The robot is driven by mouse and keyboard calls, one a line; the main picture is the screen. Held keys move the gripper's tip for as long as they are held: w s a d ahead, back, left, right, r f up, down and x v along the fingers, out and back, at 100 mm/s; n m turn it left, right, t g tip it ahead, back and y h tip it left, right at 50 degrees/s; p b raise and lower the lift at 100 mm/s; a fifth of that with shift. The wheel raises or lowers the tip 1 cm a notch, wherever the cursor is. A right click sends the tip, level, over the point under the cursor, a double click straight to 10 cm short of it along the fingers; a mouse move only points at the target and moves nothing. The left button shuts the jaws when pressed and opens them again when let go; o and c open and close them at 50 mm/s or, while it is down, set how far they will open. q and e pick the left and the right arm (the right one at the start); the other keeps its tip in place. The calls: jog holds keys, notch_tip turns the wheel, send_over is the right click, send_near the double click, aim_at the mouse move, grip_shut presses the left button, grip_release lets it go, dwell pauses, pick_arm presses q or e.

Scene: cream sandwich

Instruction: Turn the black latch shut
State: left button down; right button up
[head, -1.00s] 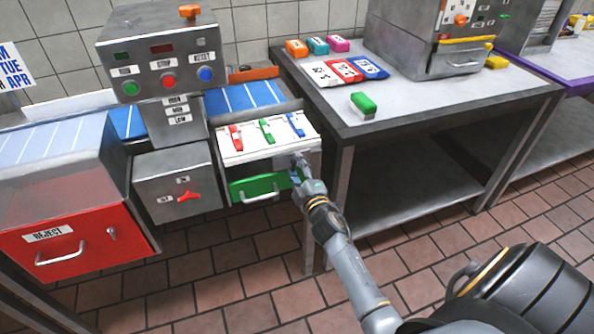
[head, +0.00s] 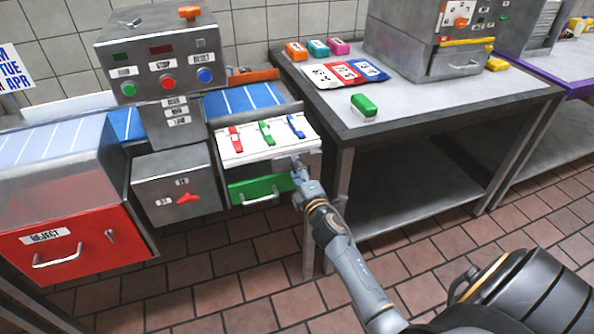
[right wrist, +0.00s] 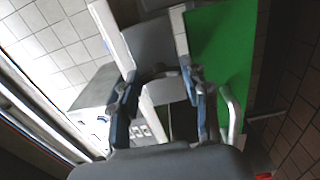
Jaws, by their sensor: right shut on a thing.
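My right gripper (head: 297,164) is at the right front corner of the white panel (head: 270,150) with red, green and blue switches, just above the green drawer (head: 262,187). In the right wrist view its two fingers (right wrist: 162,105) stand on either side of a dark piece (right wrist: 183,122), which looks like the black latch. The gripper is shut on it. In the head view the gripper hides the latch, so its angle cannot be told. The green drawer front also shows in the right wrist view (right wrist: 222,60), beside the fingers. My left gripper is not in view.
A grey box with a red switch (head: 188,199) and a red reject bin (head: 75,240) stand left of the drawer. A metal table (head: 420,115) with cards, coloured blocks and a green-topped block (head: 364,105) is close on the right. The tiled floor in front is open.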

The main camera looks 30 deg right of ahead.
jog(key=shift+f, duration=0.1)
jog(key=o, duration=1.2)
jog(key=shift+c, duration=0.2)
jog(key=shift+s, duration=0.15)
jog(key=v, duration=1.1)
jog(key=shift+s, duration=0.4)
